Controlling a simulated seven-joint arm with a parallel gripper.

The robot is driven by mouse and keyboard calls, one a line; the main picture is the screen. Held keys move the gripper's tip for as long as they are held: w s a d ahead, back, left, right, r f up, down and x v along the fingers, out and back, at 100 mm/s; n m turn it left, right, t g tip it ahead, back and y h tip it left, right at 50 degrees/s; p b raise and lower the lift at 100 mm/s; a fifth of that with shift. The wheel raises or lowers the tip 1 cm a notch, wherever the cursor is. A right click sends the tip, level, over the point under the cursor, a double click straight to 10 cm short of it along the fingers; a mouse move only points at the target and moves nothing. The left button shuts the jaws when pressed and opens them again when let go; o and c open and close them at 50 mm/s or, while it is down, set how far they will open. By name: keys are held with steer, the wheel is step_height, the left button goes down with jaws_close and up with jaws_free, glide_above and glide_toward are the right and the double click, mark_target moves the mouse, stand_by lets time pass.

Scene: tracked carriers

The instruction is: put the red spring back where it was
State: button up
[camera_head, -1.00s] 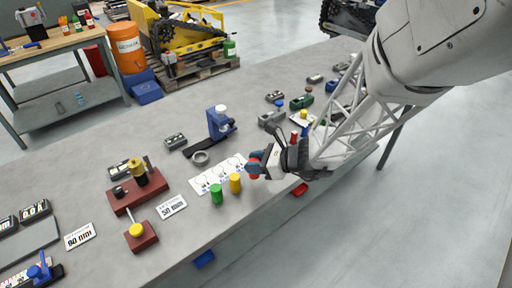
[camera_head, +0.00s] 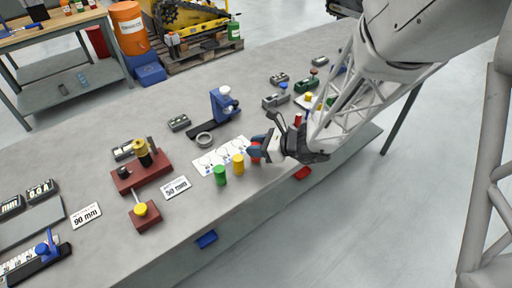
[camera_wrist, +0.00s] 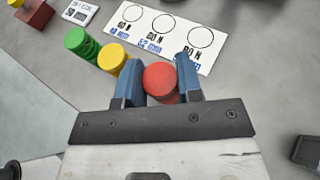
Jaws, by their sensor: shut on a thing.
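The red spring (camera_wrist: 161,80) is a short red cylinder between the blue fingers of my gripper (camera_wrist: 160,83). In the head view, red (camera_head: 255,153) shows between the fingers of my gripper (camera_head: 259,150), by the bench's front edge. The gripper is shut on it. A yellow cylinder (camera_head: 238,164) and a green cylinder (camera_head: 220,175) stand to its left, in a rough row with it. Behind them lies a white card (camera_wrist: 150,45) with three empty printed circles and blue labels. The spring's lower end is hidden, so I cannot tell whether it touches the bench.
Dark red fixtures (camera_head: 141,172) and a "50 mm" plate (camera_head: 176,187) are to the left. Small grey and green blocks lie near my arm at the right.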

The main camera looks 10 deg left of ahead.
steer(key=shift+f, duration=0.4)
steer(key=o, duration=1)
steer(key=shift+f, duration=0.1)
steer(key=v, duration=1.2)
stand_by(0.8)
